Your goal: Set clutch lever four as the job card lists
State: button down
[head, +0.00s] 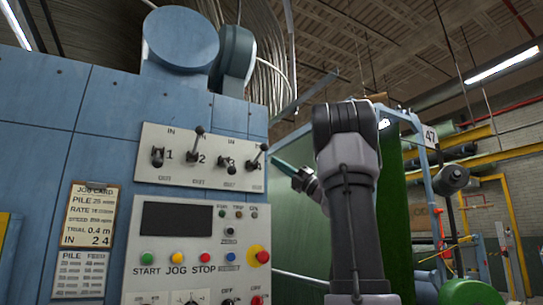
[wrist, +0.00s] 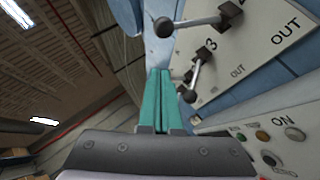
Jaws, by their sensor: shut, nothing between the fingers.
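The lever panel (head: 150,140) carries four numbered levers, with IN above and OUT below. Clutch lever four (head: 264,148), at the right end, tilts up toward IN; in the wrist view its dark knob (wrist: 163,27) points left, away from OUT. Lever 2 (head: 199,130) is also up; levers 1 (head: 157,158) and 3 (head: 232,170) sit lower. The job card (head: 90,215) reads IN 2 4. My gripper (head: 275,161) has teal fingers, shut and empty, just right of lever four; whether they touch it is unclear. The fingers (wrist: 158,72) also show in the wrist view.
Below the levers is a control box with a dark display (head: 177,219), START, JOG and STOP buttons and a red stop knob (head: 262,257) on yellow. A green turf sheet (head: 410,200) hangs behind my arm. Blue machine panels fill the left.

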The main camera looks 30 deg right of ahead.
aim_at(259, 155)
jog(key=w+r, duration=0.2)
jog(key=r, duration=0.1)
jog(key=w+r, duration=0.1)
jog(key=w, duration=0.1)
jog(key=shift+a+r, duration=0.2)
jog(key=shift+a, duration=0.2)
jog(key=shift+w+r, duration=0.15)
jog(key=shift+r, duration=0.85)
jog(key=shift+w+r, duration=0.1)
jog(key=shift+r, duration=0.85)
jog(key=shift+f, duration=0.1)
